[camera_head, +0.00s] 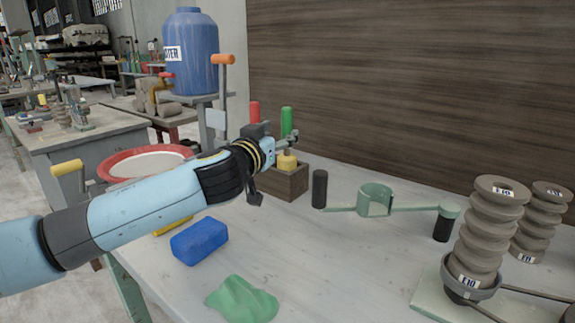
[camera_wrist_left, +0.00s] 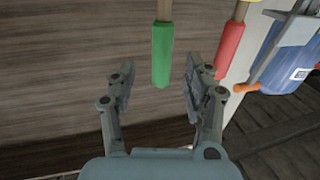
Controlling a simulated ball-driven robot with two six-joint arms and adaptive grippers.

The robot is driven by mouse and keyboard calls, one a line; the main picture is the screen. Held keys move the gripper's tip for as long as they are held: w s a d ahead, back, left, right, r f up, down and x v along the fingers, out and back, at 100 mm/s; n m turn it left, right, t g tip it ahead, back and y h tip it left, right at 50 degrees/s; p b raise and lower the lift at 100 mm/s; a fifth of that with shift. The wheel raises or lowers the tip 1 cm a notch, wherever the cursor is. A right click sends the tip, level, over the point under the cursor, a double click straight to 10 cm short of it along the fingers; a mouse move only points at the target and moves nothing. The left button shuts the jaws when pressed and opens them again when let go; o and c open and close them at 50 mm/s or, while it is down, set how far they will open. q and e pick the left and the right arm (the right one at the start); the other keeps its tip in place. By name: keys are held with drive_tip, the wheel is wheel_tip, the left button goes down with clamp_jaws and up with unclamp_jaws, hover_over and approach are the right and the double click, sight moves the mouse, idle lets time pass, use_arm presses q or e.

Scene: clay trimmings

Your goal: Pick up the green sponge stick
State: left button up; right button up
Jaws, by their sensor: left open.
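The green sponge stick (camera_head: 287,121) stands upright, its green top showing above my left gripper (camera_head: 290,140) in the head view. Its lower part is hidden there by the gripper. In the left wrist view the green stick (camera_wrist_left: 162,53) appears in the gap between the two fingers of my left gripper (camera_wrist_left: 159,80). The fingers are spread, with space on both sides of the stick, and I see no contact. My right gripper is not in view.
A red stick (camera_head: 254,111) and a yellow one (camera_head: 287,160) are close by at a wooden box (camera_head: 291,182). A blue sponge (camera_head: 199,240), green cloth-like lump (camera_head: 241,301) and black-ended green tool (camera_head: 374,201) lie on the table. Ribbed stacks (camera_head: 485,235) stand right.

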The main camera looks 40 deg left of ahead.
sight(285, 128)
use_arm(q)
drive_tip(key=p+x, duration=0.1)
drive_tip(key=x, duration=0.5)
drive_tip(key=shift+s+a+r, duration=0.1)
drive_tip(key=shift+a, duration=0.05)
drive_tip(key=shift+s, duration=0.1)
drive_tip(key=shift+c, duration=0.4)
clamp_jaws()
